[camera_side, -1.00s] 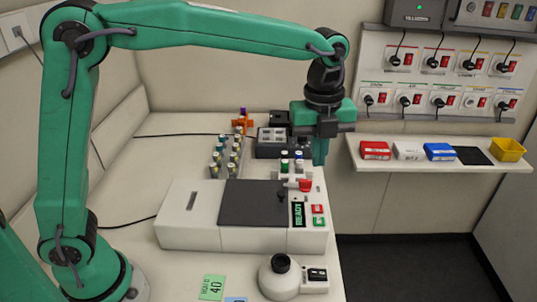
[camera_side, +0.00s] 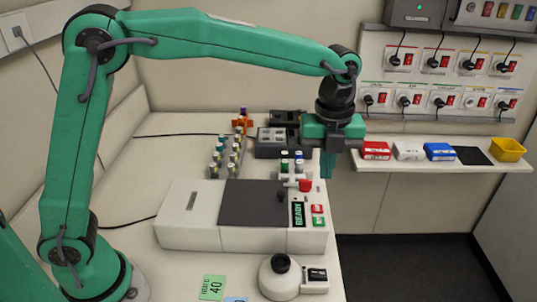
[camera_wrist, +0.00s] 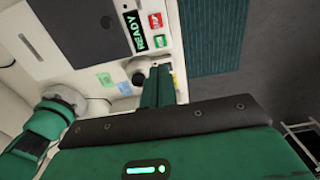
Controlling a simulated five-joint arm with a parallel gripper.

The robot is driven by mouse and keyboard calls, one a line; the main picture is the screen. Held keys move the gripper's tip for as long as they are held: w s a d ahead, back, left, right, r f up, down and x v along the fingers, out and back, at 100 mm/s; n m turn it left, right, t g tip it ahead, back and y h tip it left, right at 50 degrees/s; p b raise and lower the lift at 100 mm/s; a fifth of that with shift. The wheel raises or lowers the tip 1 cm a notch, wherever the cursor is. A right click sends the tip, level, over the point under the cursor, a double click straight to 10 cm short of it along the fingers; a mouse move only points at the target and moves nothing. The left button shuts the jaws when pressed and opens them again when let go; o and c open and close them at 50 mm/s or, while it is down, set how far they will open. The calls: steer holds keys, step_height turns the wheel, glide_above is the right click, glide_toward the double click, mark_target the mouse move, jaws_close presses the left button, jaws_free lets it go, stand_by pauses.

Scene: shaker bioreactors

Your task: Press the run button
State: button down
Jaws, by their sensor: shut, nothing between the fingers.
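A white machine (camera_side: 187,232) with a dark lid stands on the bench. Its READY display (camera_side: 298,214) is lit green. Right of the display are a red button (camera_side: 317,209) and, nearer the front, a green button (camera_side: 319,222); their labels are too small to read. The wrist view also shows the red button (camera_wrist: 155,21) and green button (camera_wrist: 160,41), beyond the fingertips. My gripper (camera_side: 327,174) is shut and empty, fingers pointing down, above and behind the two buttons, apart from them. Its fingers show in the wrist view (camera_wrist: 158,82).
A red knob (camera_side: 305,185) stands on the machine near the fingers. Several vials in a rack (camera_side: 228,166) are behind it. A small round device with a black top (camera_side: 281,264) stands in front. A wall shelf (camera_side: 440,165) holds small boxes at right.

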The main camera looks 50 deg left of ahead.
mark_target(319, 220)
step_height(319, 220, down, 12)
steer(key=shift+f, duration=0.25)
stand_by(0.4)
steer(key=shift+f, duration=0.1)
